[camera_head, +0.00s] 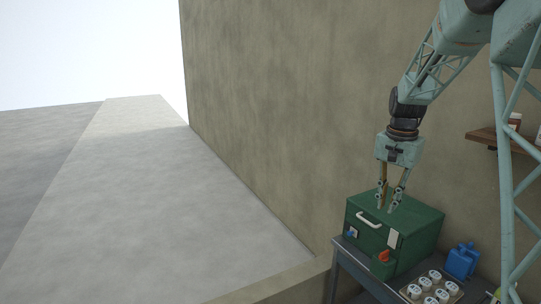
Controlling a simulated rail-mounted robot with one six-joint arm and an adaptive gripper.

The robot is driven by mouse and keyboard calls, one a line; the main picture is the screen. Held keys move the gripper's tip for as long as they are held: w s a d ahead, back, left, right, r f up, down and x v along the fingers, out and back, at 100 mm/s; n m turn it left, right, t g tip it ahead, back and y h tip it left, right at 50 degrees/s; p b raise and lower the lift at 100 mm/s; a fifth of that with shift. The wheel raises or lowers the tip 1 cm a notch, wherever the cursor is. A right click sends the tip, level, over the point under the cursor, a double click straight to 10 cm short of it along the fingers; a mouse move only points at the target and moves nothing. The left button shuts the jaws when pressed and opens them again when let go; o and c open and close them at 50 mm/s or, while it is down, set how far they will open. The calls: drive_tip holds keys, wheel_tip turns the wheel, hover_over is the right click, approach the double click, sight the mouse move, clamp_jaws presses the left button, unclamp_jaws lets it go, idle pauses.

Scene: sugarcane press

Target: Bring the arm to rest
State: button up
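My arm reaches down from the upper right in the head view. My gripper (388,207) points downward at the top of a green box-shaped machine (419,225). Its two fingers stand apart, with a gap between them. I see nothing held between the fingers. The fingertips overlap the machine's top front edge in this view, and I cannot tell whether they touch it. The machine has a pale handle (368,220) on its front, a white plate (393,239) and a red-orange part (384,256) low on the front.
The machine stands on a dark table (352,262). A blue jug (462,261) and a tray of several white-topped cups (429,290) are to its right. A wooden shelf (482,135) juts from the wall behind. The grey floor (150,220) at left is clear.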

drive_tip(key=s+a+r+n+b, duration=0.1)
drive_tip(key=s+a+r, duration=0.3)
drive_tip(key=s, duration=0.4)
drive_tip(key=s+a+r+n+t, duration=0.1)
drive_tip(key=s+a+r+n, duration=0.1)
drive_tip(key=s+a+r, duration=0.45)
drive_tip(key=s+a+r+n+b, duration=0.1)
drive_tip(key=s+r, duration=0.2)
drive_tip(key=s, duration=0.7)
drive_tip(key=s+a+f+n, duration=0.1)
drive_tip(key=s+a, duration=0.1)
drive_tip(key=s, duration=0.7)
drive_tip(key=s+a+f+n+t+b, duration=0.1)
drive_tip(key=s+a+f+n, duration=0.1)
drive_tip(key=s, duration=0.7)
drive_tip(key=s+a+f+n+t+b, duration=0.1)
drive_tip(key=s+a+n, duration=0.1)
drive_tip(key=s, duration=0.7)
drive_tip(key=shift+s+f, duration=0.15)
drive_tip(key=shift+f, duration=0.15)
drive_tip(key=shift+d, duration=0.15)
